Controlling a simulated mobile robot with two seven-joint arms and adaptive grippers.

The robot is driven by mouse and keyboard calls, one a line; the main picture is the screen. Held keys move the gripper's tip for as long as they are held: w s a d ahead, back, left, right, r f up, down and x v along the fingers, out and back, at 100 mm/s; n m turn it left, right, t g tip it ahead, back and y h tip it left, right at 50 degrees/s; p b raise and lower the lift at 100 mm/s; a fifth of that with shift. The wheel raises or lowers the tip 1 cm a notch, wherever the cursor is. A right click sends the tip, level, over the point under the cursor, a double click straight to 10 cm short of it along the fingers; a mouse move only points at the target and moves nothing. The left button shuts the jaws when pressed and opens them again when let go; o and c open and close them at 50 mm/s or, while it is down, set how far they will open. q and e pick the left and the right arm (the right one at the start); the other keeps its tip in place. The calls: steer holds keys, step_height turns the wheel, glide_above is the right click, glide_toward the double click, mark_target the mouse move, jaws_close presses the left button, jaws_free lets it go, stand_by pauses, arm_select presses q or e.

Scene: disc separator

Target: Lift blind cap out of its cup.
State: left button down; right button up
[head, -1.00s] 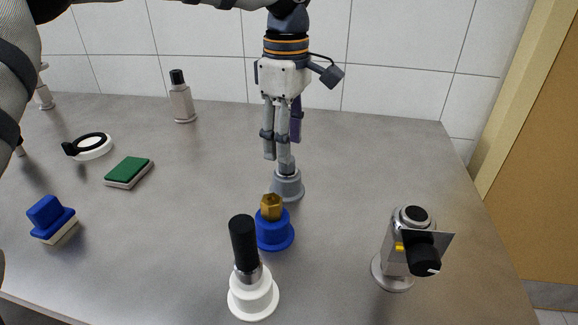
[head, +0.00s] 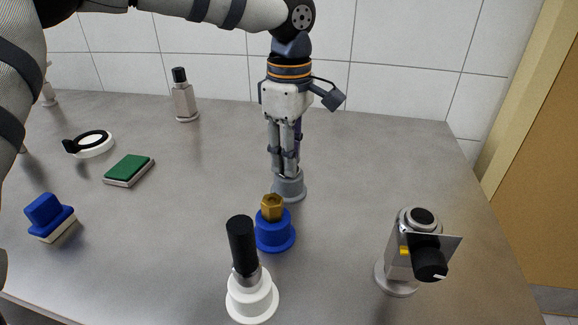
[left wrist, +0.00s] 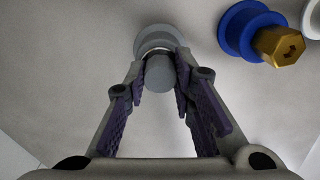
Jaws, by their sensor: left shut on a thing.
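The blind cap, a plain grey cylinder (left wrist: 160,72), shows between my left fingertips in the left wrist view. Its grey cup (head: 289,188) stands on the table near the middle of the head view, and the cup's rim also shows in the left wrist view (left wrist: 152,35). My left gripper (head: 286,170) points down right over the cup and is shut on the cap, a purple-padded finger on each side of it. In the head view the fingers hide most of the cap. I cannot tell whether it is raised within the cup. My right gripper is not in view.
A blue cup with a brass hex piece (head: 272,207) stands just in front of the grey cup. A white cup with a black-handled piece (head: 242,246) is nearer. A metal device with a black knob (head: 402,262) stands at right. The table right of the grey cup is clear.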

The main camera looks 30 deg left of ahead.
arm_select(q)
steer(key=shift+r+p, duration=0.5)
steer(key=shift+r, duration=2.75)
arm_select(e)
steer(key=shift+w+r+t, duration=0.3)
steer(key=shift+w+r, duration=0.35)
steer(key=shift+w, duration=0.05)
